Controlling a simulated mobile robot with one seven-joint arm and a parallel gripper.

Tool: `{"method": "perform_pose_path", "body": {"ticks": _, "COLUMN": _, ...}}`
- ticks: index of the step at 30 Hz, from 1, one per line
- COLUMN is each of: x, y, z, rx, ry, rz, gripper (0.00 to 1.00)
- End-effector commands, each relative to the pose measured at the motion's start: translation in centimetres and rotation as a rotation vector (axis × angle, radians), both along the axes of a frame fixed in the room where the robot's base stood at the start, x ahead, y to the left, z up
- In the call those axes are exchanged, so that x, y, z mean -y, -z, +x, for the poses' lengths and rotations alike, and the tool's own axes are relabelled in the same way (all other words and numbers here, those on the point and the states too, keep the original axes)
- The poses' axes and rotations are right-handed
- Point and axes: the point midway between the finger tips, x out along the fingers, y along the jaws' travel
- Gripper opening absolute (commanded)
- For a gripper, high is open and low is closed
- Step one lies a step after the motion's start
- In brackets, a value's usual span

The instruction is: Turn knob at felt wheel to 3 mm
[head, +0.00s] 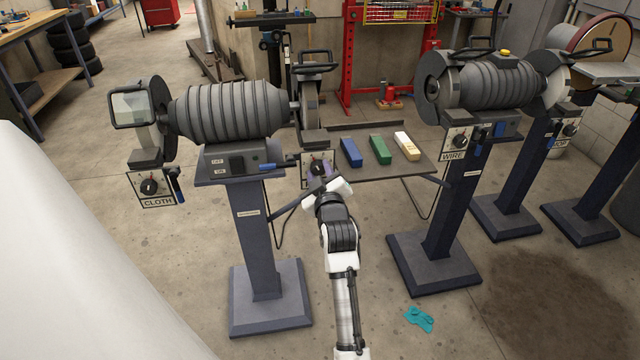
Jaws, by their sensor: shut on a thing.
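The left grinder (230,110) has a small dial plate (307,160) under its right wheel (308,95). My gripper (319,177) is at this plate and shut on its dark knob (318,168). The gripper and wrist cover the lower part of the plate, so its name label is hidden. The knob's pointer and the scale numbers are too small and too covered to read. A second plate, marked CLOTH (157,202), with its own knob (149,186), hangs under the left wheel.
A shelf (360,184) right of my gripper holds a blue bar (351,152), a green bar (380,150) and a cream bar (407,146). Another grinder (490,85) with a WIRE plate (455,148) stands right. A teal cloth (419,319) lies on the floor.

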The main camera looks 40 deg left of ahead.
Motion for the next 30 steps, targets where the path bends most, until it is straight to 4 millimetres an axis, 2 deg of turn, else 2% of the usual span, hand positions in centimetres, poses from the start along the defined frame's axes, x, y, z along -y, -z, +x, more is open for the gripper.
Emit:
{"method": "perform_pose_path", "body": {"ticks": 1, "x": 0.04, "y": 0.53, "z": 0.03, "rx": 0.034, "ry": 0.001, "rz": -0.026, "gripper": 0.11}}
{"method": "perform_pose_path", "body": {"ticks": 15, "x": -0.02, "y": 0.28, "z": -0.03, "rx": 0.275, "ry": 0.000, "rz": -0.235, "gripper": 0.11}}
{"method": "perform_pose_path", "body": {"ticks": 30, "x": -0.07, "y": 0.12, "z": -0.09, "rx": 0.335, "ry": -0.001, "rz": -0.289, "gripper": 0.11}}
